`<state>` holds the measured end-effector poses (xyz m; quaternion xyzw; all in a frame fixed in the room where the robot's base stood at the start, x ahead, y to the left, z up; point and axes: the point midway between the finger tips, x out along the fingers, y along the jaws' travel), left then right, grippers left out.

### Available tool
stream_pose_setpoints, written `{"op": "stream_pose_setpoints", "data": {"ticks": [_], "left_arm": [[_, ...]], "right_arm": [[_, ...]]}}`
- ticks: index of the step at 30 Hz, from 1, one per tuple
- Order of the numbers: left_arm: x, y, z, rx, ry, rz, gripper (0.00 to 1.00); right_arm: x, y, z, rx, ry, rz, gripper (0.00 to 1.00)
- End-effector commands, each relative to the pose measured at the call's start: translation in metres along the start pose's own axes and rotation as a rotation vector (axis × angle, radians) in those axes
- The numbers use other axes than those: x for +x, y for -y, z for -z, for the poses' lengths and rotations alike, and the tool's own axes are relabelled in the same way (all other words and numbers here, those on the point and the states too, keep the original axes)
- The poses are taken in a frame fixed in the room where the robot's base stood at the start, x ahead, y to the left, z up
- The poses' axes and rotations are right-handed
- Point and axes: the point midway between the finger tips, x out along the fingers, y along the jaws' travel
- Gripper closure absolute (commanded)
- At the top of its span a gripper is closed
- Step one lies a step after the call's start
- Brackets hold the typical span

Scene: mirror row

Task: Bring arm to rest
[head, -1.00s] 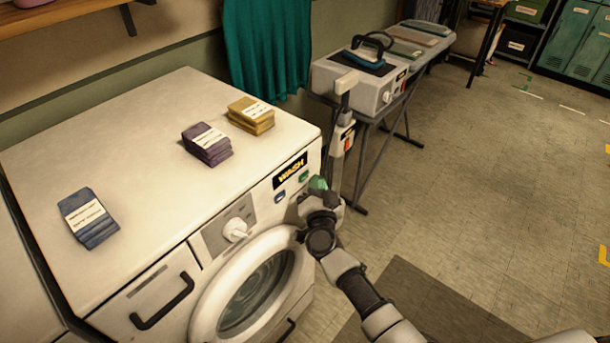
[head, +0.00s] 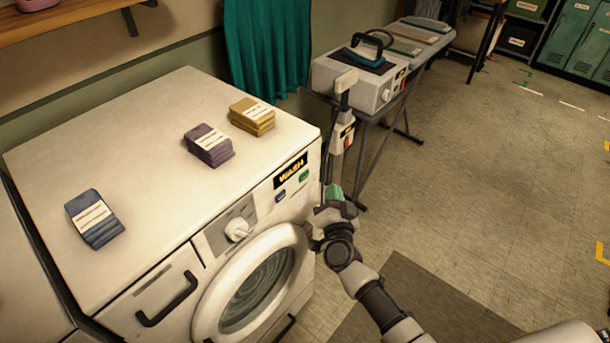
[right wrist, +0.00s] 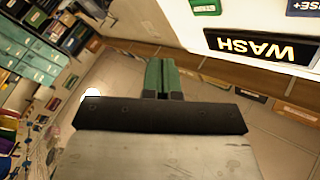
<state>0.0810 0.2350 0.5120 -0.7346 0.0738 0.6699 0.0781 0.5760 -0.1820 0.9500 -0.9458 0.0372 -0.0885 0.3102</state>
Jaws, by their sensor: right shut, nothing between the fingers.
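My right gripper (head: 334,192) is in front of the washing machine's right front edge in the head view, with green fingertips. In the right wrist view its fingers (right wrist: 162,76) lie together with nothing between them. It is apart from the white washing machine (head: 100,160), whose WASH label (right wrist: 262,48) shows at the top right of the wrist view. The green button (head: 304,176) and blue button (head: 280,196) on the machine's front are clear of the gripper. My left gripper does not show.
Blue (head: 95,218), purple (head: 208,145) and yellow (head: 251,116) folded cloth stacks lie on the machine top. An ironing board (head: 425,35) and a white unit with an iron (head: 362,56) stand behind my gripper. The floor on the right (head: 500,170) is clear.

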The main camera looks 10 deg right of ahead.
Motion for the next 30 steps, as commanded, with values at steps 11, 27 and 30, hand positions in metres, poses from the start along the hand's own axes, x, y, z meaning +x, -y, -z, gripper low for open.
{"op": "stream_pose_setpoints", "data": {"ticks": [11,27,30], "left_arm": [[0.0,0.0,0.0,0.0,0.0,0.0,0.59],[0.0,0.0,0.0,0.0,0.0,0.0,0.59],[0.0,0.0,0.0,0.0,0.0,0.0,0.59]], "right_arm": [[0.0,0.0,0.0,0.0,0.0,0.0,1.0],[-0.079,-0.083,-0.109,-0.234,0.356,-0.022,1.0],[-0.13,-0.122,-0.152,-0.328,0.539,-0.038,1.0]]}}
